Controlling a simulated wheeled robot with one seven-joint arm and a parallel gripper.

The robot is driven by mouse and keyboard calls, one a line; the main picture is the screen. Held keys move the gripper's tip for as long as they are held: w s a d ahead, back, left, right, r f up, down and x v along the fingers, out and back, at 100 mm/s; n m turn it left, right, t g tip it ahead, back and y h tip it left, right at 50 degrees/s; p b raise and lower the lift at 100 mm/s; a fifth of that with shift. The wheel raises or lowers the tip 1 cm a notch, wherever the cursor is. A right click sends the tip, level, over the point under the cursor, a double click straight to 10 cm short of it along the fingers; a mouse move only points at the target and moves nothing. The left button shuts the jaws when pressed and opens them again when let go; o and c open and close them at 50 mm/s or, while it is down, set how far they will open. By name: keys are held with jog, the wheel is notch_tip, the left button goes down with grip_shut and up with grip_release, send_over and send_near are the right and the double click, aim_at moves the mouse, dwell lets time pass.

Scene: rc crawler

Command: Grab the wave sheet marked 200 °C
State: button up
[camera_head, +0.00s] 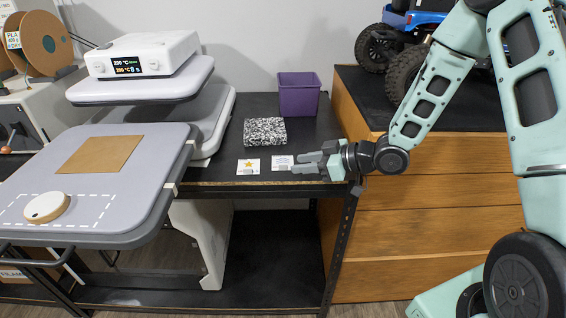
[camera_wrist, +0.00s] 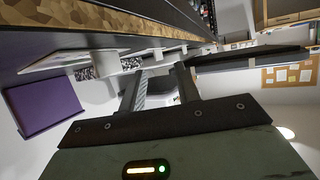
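Two small white sheets lie near the front edge of the dark bench in the head view. The left one (camera_head: 248,167) bears a yellow star. The right one (camera_head: 282,163) bears faint grey marks too small to read, so I cannot confirm a wave or 200 °C. My gripper (camera_head: 305,163) is just right of this right sheet, its fingers pointing left towards it. In the wrist view my gripper (camera_wrist: 160,85) shows two fingers apart with nothing visibly held. A white sheet (camera_wrist: 48,61) shows edge-on beyond the fingers, to their left.
A heat press (camera_head: 145,55) with a lit display stands left, its grey lower platen (camera_head: 130,205) holding a brown sheet and a round disc. A speckled block (camera_head: 264,131) and purple bin (camera_head: 299,94) stand behind the sheets. A wooden cabinet (camera_head: 430,225) stands right.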

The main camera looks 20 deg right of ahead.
aim_at(284, 171)
jog(key=x, duration=0.2)
jog(key=p+x, duration=0.1)
jog(key=x, duration=0.1)
jog(key=shift+w+a+r, duration=0.1)
jog(key=shift+w+a, duration=0.1)
jog(key=shift+a, duration=0.2)
jog(key=shift+w+a+f, duration=0.3)
jog(key=shift+w+a, duration=0.05)
grip_shut()
